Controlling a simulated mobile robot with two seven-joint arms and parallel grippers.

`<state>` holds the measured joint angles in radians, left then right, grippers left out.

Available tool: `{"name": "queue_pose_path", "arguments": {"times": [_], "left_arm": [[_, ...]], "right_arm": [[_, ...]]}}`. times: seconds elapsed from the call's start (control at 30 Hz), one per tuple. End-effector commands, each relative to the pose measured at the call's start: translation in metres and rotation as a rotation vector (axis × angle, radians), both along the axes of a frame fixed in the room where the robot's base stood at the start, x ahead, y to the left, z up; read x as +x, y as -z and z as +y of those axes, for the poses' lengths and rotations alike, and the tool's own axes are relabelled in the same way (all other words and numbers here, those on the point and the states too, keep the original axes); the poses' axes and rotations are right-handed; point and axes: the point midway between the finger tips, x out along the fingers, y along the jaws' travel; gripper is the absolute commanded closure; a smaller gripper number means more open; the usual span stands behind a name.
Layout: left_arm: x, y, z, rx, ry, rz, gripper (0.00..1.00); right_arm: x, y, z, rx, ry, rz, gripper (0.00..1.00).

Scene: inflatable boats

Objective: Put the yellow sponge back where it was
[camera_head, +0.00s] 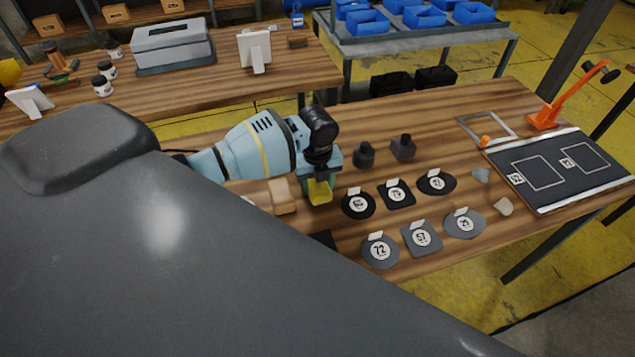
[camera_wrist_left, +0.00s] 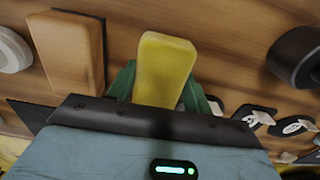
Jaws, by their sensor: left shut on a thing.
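The yellow sponge (camera_head: 320,192) is held in my left gripper (camera_head: 319,178), above the wooden table. In the left wrist view the sponge (camera_wrist_left: 165,65) stands out between the two green fingers, which are shut on it. A gap between the sponge and the tabletop cannot be judged clearly. A tan block (camera_head: 283,196) lies just left of the gripper, and it also shows in the left wrist view (camera_wrist_left: 70,50). My right gripper is not in view.
Several dark numbered patches (camera_head: 380,250) lie right of the gripper. Two dark knobbed pieces (camera_head: 403,147) stand behind them. A black board (camera_head: 560,168) and an orange lever tool (camera_head: 545,118) are at the right. A large grey shape hides the lower left.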

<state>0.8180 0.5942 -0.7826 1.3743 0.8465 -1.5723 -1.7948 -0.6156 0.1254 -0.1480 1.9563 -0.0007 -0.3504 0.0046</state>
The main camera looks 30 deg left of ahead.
Motion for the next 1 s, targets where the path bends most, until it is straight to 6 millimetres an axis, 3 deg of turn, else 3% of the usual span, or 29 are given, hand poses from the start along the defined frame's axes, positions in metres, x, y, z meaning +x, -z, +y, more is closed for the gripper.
{"name": "queue_pose_path", "arguments": {"times": [0.07, 0.1, 0.23, 0.53, 0.67, 1.0], "left_arm": [[-0.001, 0.004, 0.0, 0.001, 0.0, 0.002, 0.71], [0.0, 0.003, 0.0, 0.001, 0.0, 0.002, 0.45], [0.0, 0.003, 0.0, 0.001, 0.0, 0.001, 0.28], [0.0, 0.001, 0.0, 0.001, 0.0, 0.001, 0.28], [0.001, -0.009, 0.0, 0.0, -0.001, -0.003, 0.28], [0.001, -0.073, 0.0, 0.0, 0.0, -0.004, 0.28]], "right_arm": [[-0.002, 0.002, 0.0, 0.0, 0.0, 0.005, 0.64], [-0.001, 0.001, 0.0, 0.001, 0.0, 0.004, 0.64], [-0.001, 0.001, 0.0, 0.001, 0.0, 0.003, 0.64], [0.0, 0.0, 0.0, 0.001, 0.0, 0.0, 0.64], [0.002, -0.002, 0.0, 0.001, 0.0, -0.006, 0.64], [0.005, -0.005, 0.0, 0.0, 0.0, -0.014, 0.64]]}}
